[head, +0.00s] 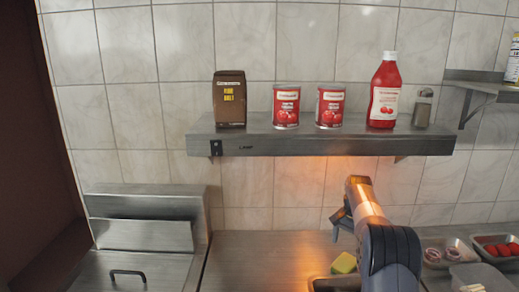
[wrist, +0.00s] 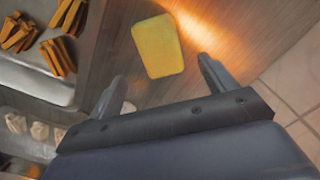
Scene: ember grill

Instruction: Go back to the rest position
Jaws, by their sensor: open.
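My gripper (wrist: 160,69) is open and empty in the wrist view, its two fingers apart. A yellow sponge (wrist: 158,47) lies flat on the steel counter (wrist: 118,55) beyond the fingertips, with no finger seen touching it. In the head view my arm rises from the bottom right, over the counter (head: 258,259) and below the wall shelf. The sponge (head: 344,263) shows just left of my arm there. The arm hides most of the gripper and part of the counter in that view.
The wall shelf (head: 300,143) holds a brown box (head: 229,99), two red cans (head: 286,106) (head: 330,106), a red bottle (head: 384,90) and a shaker (head: 422,108). A lidded steel unit (head: 143,235) stands left. Trays of food (head: 499,262) stand right. The counter's left middle is clear.

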